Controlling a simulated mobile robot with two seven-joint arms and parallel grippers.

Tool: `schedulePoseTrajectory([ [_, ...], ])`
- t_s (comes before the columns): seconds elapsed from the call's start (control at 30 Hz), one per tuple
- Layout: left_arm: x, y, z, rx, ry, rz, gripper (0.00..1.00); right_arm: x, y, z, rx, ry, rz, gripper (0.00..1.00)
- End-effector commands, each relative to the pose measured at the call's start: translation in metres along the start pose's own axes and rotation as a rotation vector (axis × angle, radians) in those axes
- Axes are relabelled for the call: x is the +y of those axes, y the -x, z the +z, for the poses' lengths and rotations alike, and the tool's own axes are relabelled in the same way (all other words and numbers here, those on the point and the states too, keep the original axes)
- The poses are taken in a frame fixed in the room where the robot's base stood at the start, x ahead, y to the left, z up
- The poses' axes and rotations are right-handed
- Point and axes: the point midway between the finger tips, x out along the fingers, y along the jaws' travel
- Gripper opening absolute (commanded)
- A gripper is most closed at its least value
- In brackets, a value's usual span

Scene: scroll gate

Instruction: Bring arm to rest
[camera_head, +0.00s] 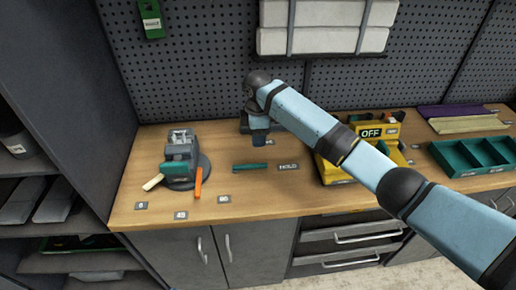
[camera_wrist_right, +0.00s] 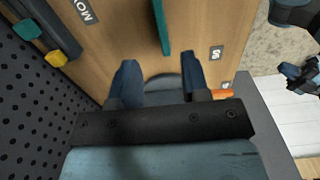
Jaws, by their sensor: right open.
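My right arm (camera_head: 310,120) reaches in from the right across the bench. Its gripper (camera_head: 259,136) points down over the back of the bench, near the pegboard, clear of the yellow box. In the right wrist view the two dark blue fingers (camera_wrist_right: 160,84) stand apart with nothing between them. Below and beyond them lie a long teal piece (camera_wrist_right: 162,28) and part of a grey round base. The teal piece also lies mid-bench in the head view (camera_head: 250,168). My left gripper does not show clearly; dark blue parts at the wrist view's right edge cannot be identified.
A grey device (camera_head: 180,150) on a round base stands at left, with an orange stick (camera_head: 198,182) beside it. A yellow box (camera_head: 360,160) with an OFF sign and a teal tray (camera_head: 472,157) are at right. White boxes (camera_head: 325,27) hang above.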

Motion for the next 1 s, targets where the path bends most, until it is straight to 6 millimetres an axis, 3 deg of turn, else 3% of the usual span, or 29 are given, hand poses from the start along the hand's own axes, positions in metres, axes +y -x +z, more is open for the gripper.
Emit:
schedulePoseTrajectory([
  [0.2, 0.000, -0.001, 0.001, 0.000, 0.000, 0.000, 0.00, 0.000, 0.015, 0.000, 0.000, 0.001, 0.001, 0.43],
  [0.7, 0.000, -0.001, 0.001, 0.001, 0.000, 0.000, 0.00, -0.004, 0.011, -0.001, 0.006, -0.003, -0.001, 0.43],
  [0.87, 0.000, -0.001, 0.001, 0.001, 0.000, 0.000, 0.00, -0.034, -0.018, -0.009, 0.058, -0.049, -0.004, 0.43],
  [1.0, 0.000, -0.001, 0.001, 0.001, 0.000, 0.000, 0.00, -0.084, -0.055, -0.013, 0.143, -0.156, -0.001, 0.43],
])
